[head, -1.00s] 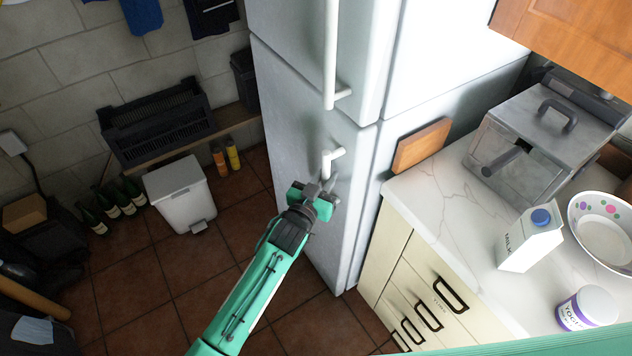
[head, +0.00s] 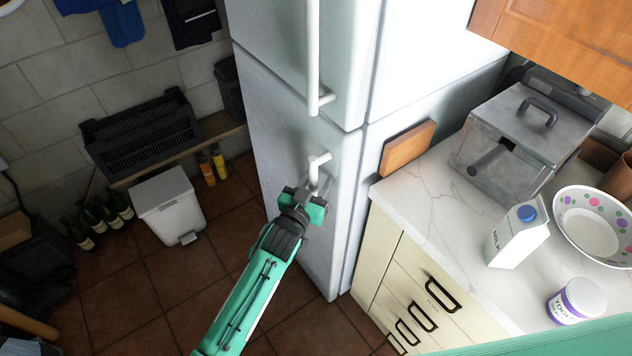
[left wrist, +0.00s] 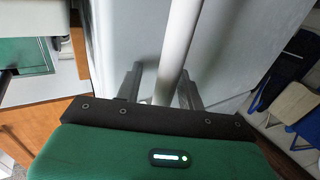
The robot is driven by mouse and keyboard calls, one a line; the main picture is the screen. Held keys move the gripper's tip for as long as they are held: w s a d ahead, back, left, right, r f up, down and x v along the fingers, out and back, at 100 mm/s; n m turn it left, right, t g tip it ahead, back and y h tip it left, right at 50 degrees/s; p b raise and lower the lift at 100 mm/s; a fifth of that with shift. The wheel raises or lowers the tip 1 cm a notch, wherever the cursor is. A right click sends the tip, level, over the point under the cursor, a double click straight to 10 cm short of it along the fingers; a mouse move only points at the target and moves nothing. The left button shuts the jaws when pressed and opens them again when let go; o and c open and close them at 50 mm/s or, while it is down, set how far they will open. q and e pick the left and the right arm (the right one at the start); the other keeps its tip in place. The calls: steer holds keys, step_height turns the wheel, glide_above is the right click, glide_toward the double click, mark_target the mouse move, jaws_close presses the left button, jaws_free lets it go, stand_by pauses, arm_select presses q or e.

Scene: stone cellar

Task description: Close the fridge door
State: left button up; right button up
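The white fridge (head: 420,60) stands mid-view, with an upper door (head: 345,50) and a lower door (head: 270,130). The lower door's front lies nearly in line with the upper one; I cannot tell whether a small gap is left at its edge. My left gripper (head: 314,192) is at the lower door's white handle (head: 315,170). In the left wrist view the handle (left wrist: 180,40) runs between the two fingers of the left gripper (left wrist: 163,88), with a gap visible beside one finger. The handle's lower part is hidden by the gripper. My right gripper is not in view.
A marble counter (head: 420,205) adjoins the fridge on the right, holding a milk carton (head: 517,235), yogurt tub (head: 576,302), bowl (head: 595,230) and metal fryer (head: 520,140). A white bin (head: 168,205) and bottles (head: 100,215) stand on the floor at left.

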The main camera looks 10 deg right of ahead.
arm_select(q)
steer(key=shift+s+f, duration=0.1)
steer(key=shift+f, duration=0.15)
steer(key=shift+s+a+f, duration=0.1)
steer(key=shift+s+a, duration=0.05)
steer(key=shift+s, duration=0.1)
steer(key=b+v, duration=0.2)
steer(key=v, duration=1.1)
steer(key=shift+r, duration=0.25)
steer(key=shift+a, duration=0.1)
